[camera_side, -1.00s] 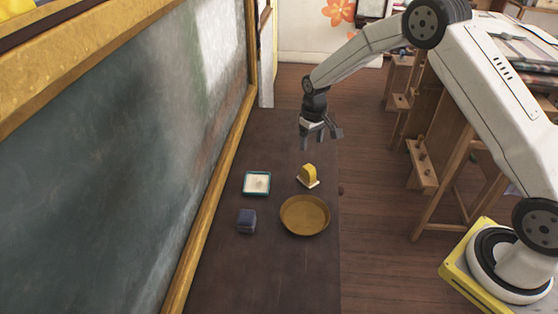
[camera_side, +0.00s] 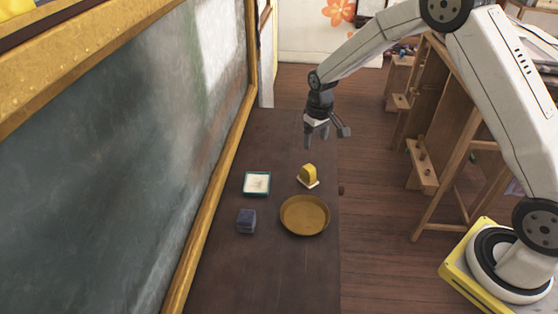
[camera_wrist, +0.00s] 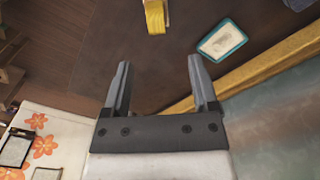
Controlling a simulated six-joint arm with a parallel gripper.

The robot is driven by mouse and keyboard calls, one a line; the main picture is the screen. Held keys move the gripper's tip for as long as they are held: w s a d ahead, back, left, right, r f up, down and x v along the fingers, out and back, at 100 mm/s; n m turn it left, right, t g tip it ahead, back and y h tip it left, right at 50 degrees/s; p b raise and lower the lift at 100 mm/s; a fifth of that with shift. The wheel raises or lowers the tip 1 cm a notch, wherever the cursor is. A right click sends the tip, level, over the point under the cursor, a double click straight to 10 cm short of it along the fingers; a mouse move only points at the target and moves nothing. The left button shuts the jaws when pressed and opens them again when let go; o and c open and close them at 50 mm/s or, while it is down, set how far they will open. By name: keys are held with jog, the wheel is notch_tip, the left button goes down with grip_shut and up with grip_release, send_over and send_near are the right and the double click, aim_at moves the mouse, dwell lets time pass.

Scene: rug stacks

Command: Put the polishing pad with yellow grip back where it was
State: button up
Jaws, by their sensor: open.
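The polishing pad with yellow grip (camera_side: 308,175) stands on the dark tabletop, its pale base down and the yellow grip on top. It also shows at the top edge of the wrist view (camera_wrist: 155,16), partly cut off. My gripper (camera_side: 323,138) is open and empty above the table, on the far side of the pad and apart from it. In the wrist view both fingers (camera_wrist: 158,75) are spread with nothing between them.
A round yellow-brown dish (camera_side: 305,216) sits just in front of the pad. A teal-rimmed square tray (camera_side: 257,184) lies to its left, with a dark blue block (camera_side: 246,221) nearer. The framed chalkboard (camera_side: 110,170) borders the table's left. The table's far part is clear.

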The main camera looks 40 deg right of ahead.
jog(key=s+a+r+t, duration=0.1)
jog(key=s+a+r, duration=0.1)
jog(key=s, duration=0.9)
jog(key=s+a+r+t, duration=0.1)
jog(key=s+r, duration=0.4)
jog(key=s, duration=0.6)
jog(key=shift+a+r, duration=0.25)
jog(key=shift+a, duration=0.3)
